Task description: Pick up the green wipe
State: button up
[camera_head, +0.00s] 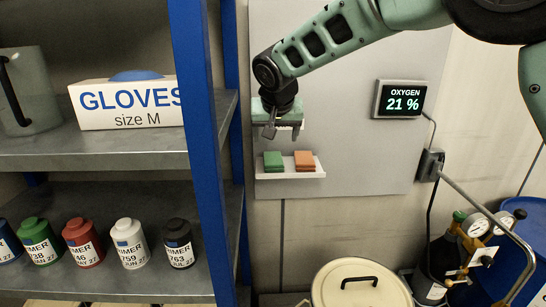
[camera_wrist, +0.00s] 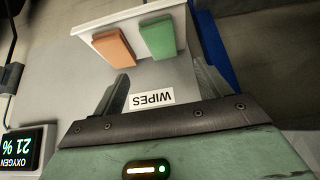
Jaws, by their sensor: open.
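The green wipe (camera_head: 273,161) is a folded block on the left of a small white shelf (camera_head: 290,175) on the wall panel. An orange wipe (camera_head: 304,161) sits to its right, with a gap between them. In the wrist view, which is upside down, the green wipe (camera_wrist: 158,38) is right of the orange wipe (camera_wrist: 113,47). My gripper (camera_head: 283,130) is just above the shelf in the head view. In the wrist view my gripper (camera_wrist: 160,72) has its fingers spread apart with nothing between them. Both wipes lie beyond the fingertips, untouched.
A blue rack post (camera_head: 203,130) stands left of the panel, beside shelves with a glove box (camera_head: 128,103) and several bottles. An oxygen display (camera_head: 400,99) hangs to the right. A lidded drum (camera_head: 360,285) stands below. A WIPES label (camera_wrist: 151,98) shows upside down.

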aim_at(273, 158)
jog(key=p+x, duration=0.1)
jog(key=x, duration=0.3)
jog(key=shift+w+f+p, duration=0.25)
jog(key=shift+f+p, duration=0.05)
jog(key=shift+p, duration=0.05)
jog(key=shift+s+a+p+x, duration=0.1)
jog(key=shift+p+x, duration=0.8)
jog(key=shift+x, duration=0.5)
jog(key=shift+s+a+p+x, duration=0.1)
jog(key=shift+p+x, duration=0.8)
jog(key=shift+x, duration=0.5)
jog(key=shift+f, duration=0.1)
jog(key=c, duration=1.1)
